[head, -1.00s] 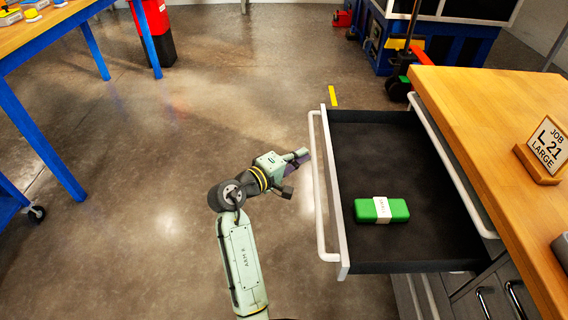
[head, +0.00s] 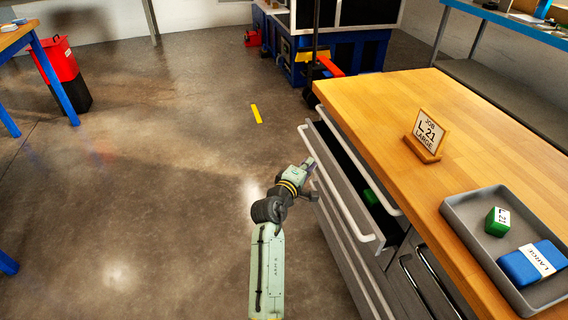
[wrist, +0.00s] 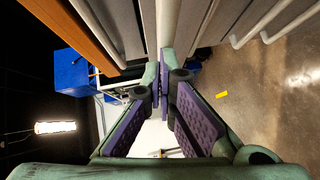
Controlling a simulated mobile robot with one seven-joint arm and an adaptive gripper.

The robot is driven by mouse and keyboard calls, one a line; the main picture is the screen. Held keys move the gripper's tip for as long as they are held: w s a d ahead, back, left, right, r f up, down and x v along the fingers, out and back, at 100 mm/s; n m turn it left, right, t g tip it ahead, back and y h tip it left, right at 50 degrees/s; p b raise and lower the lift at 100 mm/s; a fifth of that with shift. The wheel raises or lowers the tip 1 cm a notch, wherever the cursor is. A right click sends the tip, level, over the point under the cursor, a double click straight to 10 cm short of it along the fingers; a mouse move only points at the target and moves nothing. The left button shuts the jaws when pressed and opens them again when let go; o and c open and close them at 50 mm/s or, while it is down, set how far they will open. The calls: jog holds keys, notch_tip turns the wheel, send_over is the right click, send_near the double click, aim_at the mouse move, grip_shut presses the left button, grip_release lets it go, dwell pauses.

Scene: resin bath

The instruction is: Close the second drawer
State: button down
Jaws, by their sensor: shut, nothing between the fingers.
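The second drawer (head: 337,178) of the cabinet under the wooden worktop is partly open, with a narrow dark gap behind its front. Its long pale handle (head: 343,208) runs along the front. A green box (head: 370,197) lies inside, mostly hidden.
The worktop (head: 440,112) overhangs the drawers and carries a job sign (head: 431,134) and a grey tray (head: 462,218) with a green block and a blue box. The floor left of the cabinet is clear. A red bin (head: 60,72) stands far left.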

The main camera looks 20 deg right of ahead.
aim_at(330, 159)
jog(key=d+p, duration=0.1)
jog(key=d, duration=0.5)
jog(key=shift+d+p, duration=0.35)
jog(key=shift+d, duration=0.05)
jog(key=shift+s+d, duration=0.1)
